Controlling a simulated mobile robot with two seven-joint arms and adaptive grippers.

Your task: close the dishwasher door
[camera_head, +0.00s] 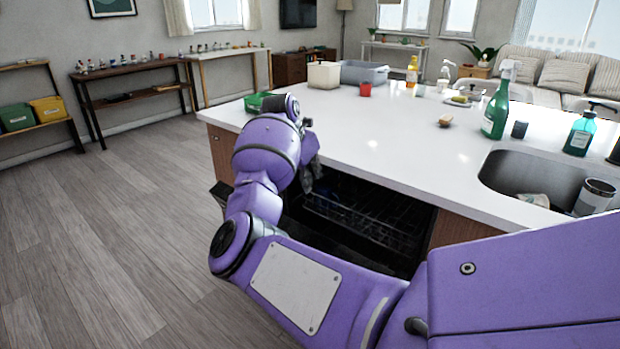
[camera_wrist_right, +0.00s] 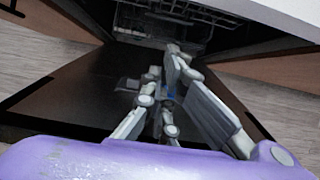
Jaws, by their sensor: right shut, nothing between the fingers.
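The dishwasher under the island counter is open, with its dark interior and wire rack (camera_head: 365,215) showing in the head view. In the right wrist view its dark door (camera_wrist_right: 65,105) is folded down below the opening, and the rack (camera_wrist_right: 160,25) shows at the top. My right gripper (camera_head: 313,178) is at the dishwasher opening, partly hidden behind my purple arm. In the wrist view the right gripper (camera_wrist_right: 165,78) is shut and empty, in front of the door's inner face. I cannot tell whether it touches the door. My left gripper is not in view.
The white countertop (camera_head: 400,130) overhangs the dishwasher. A sink (camera_head: 530,175) and a green spray bottle (camera_head: 496,108) are at the right. Wooden cabinet panels (camera_head: 462,230) flank the opening. The wooden floor (camera_head: 120,230) at the left is clear.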

